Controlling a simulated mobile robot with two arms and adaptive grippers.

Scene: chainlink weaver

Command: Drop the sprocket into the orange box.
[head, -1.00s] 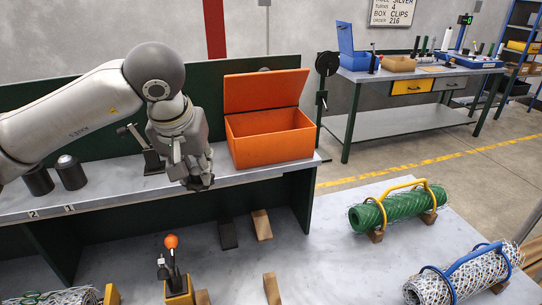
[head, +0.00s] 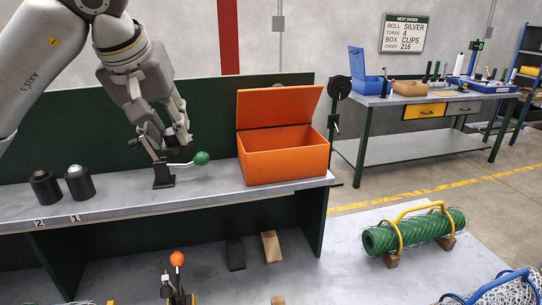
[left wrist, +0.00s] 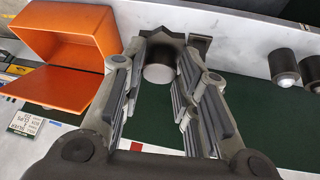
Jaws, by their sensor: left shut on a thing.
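The orange box (head: 287,160) stands on the grey bench with its lid tipped open at the back. It also shows in the left wrist view (left wrist: 58,78). My left gripper (head: 174,141) is above the bench, left of the box and apart from it. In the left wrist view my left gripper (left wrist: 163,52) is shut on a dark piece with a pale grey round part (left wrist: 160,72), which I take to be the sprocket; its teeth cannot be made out. The inside of the box is mostly hidden in the head view. My right gripper is not in view.
A black stand (head: 163,174) with a lever and green knob (head: 201,158) is just below my gripper, close to the box. Two black cylinders (head: 79,185) stand at the left. A green mesh roll (head: 415,233) lies lower right. Bare bench shows in front of the lever.

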